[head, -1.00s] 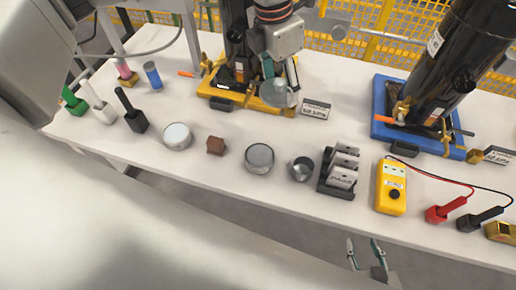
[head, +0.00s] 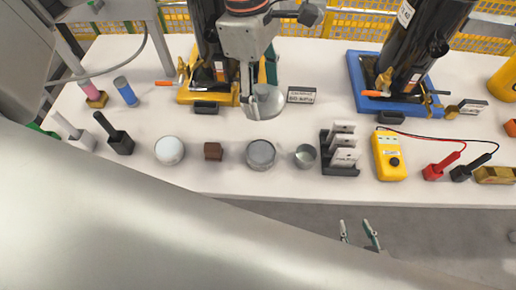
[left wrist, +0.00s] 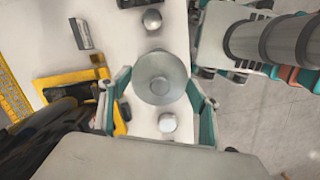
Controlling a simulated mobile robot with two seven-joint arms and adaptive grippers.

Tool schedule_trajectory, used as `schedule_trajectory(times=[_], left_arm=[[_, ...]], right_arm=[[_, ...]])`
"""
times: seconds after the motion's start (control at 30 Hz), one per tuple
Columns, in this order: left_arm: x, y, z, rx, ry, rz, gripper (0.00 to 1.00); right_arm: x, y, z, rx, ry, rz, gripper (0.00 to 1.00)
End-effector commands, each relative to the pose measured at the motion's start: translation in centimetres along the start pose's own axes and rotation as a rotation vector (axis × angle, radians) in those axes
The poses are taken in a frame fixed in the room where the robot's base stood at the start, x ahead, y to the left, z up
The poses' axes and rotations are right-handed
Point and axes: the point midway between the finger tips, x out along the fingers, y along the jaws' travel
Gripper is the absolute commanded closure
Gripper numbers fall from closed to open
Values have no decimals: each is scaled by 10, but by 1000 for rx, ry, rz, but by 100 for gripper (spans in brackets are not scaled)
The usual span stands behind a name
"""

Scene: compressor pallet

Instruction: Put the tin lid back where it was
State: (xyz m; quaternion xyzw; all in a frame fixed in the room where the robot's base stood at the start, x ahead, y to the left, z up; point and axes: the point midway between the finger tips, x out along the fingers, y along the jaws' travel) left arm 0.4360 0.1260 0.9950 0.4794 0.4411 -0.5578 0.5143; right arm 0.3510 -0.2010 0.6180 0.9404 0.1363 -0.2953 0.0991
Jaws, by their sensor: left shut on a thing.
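My left gripper (head: 262,104) is shut on the tin lid (head: 267,101), a round grey disc held above the table in front of the yellow pallet. In the left wrist view the lid (left wrist: 160,77) sits between the two fingers of my left gripper (left wrist: 160,92). A grey round tin (head: 261,155) stands below the lid in the head view, apart from it. A pale round tin (head: 169,150) stands further left, and a small metal cup (head: 305,156) to the right. My right gripper (head: 359,235) is open and empty off the table's front edge.
A brown block (head: 213,151) stands between the two tins. A black holder with white cards (head: 340,150) and a yellow meter (head: 388,156) are to the right. The yellow pallet (head: 188,95) and blue pallet (head: 361,97) carry black compressors behind. A small sign (head: 301,95) stands near the lid.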

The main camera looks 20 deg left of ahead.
Motion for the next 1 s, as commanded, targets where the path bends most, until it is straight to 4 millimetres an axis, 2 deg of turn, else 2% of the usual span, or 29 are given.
schedule_trajectory(times=[0.13, 0.23, 0.6, 0.73, 0.83, 1.0], left_arm=[[4, -3, 0, 34, 0, -7, 59], [19, -4, -2, 38, 0, -10, 59], [108, -5, -16, 35, -1, -12, 59], [135, -4, -20, 35, 0, -11, 59], [148, -4, -22, 36, -1, -8, 59], [157, -3, -23, 36, -1, -6, 59]], right_arm=[[0, 0, 0, 0, -1, 0, 60], [0, 0, 1, 0, -1, 0, 60], [1, 2, 0, -4, 4, 2, 60], [1, 2, 0, -5, 4, 3, 60], [2, 2, 0, -6, 3, 3, 60], [2, 2, 0, -7, 3, 4, 60]])
